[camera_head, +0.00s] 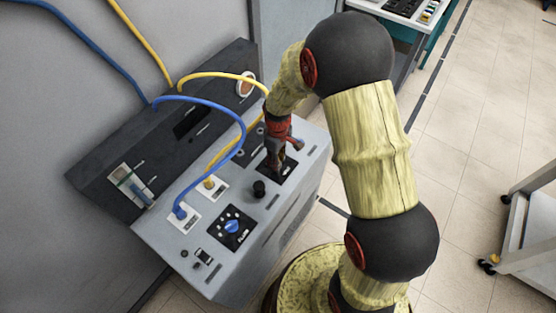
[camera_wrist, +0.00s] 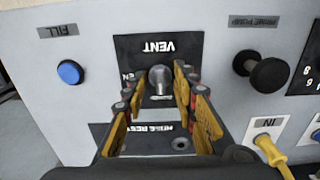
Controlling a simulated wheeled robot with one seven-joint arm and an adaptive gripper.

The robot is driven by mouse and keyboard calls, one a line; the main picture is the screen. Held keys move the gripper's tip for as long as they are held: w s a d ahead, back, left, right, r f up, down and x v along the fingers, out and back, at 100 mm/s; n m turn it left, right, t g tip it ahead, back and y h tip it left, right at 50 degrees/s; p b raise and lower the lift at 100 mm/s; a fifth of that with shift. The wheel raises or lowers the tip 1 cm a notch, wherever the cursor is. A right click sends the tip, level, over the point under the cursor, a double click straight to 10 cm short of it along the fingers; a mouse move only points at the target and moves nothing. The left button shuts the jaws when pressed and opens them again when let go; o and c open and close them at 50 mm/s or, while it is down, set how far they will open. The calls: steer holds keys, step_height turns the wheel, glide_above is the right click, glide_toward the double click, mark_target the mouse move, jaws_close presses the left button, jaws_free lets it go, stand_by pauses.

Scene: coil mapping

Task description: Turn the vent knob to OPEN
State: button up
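The vent knob (camera_wrist: 160,80) is a small grey metal knob on a black plate (camera_wrist: 128,48) with an upside-down VENT label in the wrist view. Part of another word shows left of the knob; the fingers hide the rest of the plate's lower markings. My gripper (camera_wrist: 159,75) is open, with one finger on each side of the knob and the tips near its sides. I cannot tell whether either tip touches it. In the head view, my gripper (camera_head: 276,163) points down at a black plate (camera_head: 291,171) on the console and hides the knob.
A black prime pump knob (camera_wrist: 268,75) stands right of the vent plate, and a blue FILL button (camera_wrist: 70,72) is to the left. A yellow cable plug (camera_wrist: 268,148) is at lower right. Blue (camera_head: 243,122) and yellow (camera_head: 231,148) cables arch over the console beside my gripper.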

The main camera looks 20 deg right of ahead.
steer(key=shift+c, duration=1.1)
jaws_close()
steer(key=shift+m, duration=0.4)
steer(key=m+p, duration=0.1)
steer(key=m, duration=0.2)
steer(key=m+p, duration=0.1)
steer(key=m, duration=0.2)
steer(key=shift+a+m, duration=0.15)
steer(key=shift+m, duration=0.15)
steer(key=m+p, duration=0.1)
steer(key=m, duration=0.4)
steer(key=m+p, duration=0.1)
steer(key=m, duration=0.4)
steer(key=shift+a, duration=0.15)
steer(key=shift+m, duration=0.4)
